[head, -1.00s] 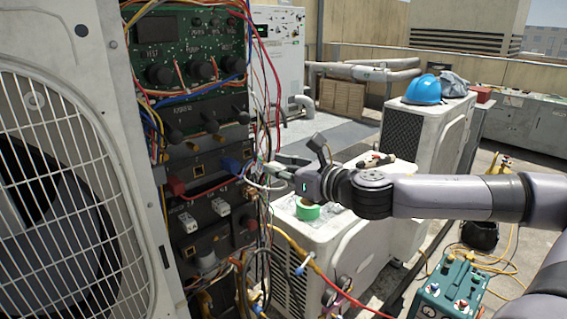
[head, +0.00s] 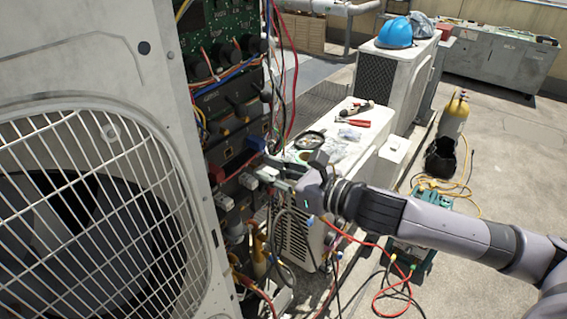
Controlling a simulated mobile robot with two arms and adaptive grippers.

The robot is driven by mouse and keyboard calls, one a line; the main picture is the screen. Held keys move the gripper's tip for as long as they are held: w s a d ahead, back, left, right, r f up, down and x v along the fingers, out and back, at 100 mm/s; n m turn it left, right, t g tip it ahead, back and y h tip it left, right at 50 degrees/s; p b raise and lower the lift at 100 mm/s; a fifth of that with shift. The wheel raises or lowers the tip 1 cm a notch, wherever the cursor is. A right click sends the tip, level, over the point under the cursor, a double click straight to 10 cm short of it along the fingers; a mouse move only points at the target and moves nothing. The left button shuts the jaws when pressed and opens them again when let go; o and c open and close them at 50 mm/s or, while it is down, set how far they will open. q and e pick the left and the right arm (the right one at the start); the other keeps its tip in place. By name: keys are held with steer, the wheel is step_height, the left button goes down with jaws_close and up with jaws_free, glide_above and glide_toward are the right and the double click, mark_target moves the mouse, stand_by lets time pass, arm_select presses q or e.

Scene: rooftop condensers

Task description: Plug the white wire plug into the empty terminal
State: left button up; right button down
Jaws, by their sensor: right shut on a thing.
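My right gripper (head: 275,174) reaches in from the right to the open electrical panel, its grey fingers close to the terminal row. It is shut on a white wire plug (head: 267,172), which is small and partly covered by the fingers. The empty terminal cannot be made out behind the gripper and held plug. My left gripper is not in view.
Loose wires hang along the panel's right edge. A fan grille (head: 85,215) fills the left. A white condenser with tools (head: 352,123) stands behind my arm.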

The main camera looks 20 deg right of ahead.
mark_target(262, 166)
steer(key=shift+w+a+r, duration=0.1)
steer(key=shift+w, duration=0.2)
steer(key=shift+w+a, duration=0.15)
steer(key=shift+w, duration=0.1)
steer(key=x, duration=0.2)
steer(key=shift+w+a, duration=0.3)
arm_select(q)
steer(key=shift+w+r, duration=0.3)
arm_select(e)
steer(key=shift+x, duration=0.8)
steer(key=shift+r, duration=0.15)
arm_select(q)
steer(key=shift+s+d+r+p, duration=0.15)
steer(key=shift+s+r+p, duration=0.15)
steer(key=shift+p, duration=0.2)
arm_select(e)
steer(key=shift+d+r, duration=0.1)
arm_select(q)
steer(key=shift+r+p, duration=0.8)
arm_select(e)
steer(key=shift+r+x, duration=0.15)
steer(key=shift+x, duration=0.75)
steer(key=shift+r+x, duration=0.15)
steer(key=shift+x, duration=0.75)
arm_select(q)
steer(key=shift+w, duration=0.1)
arm_select(e)
steer(key=c, duration=1.4)
jaws_free()
steer(key=shift+w, duration=0.1)
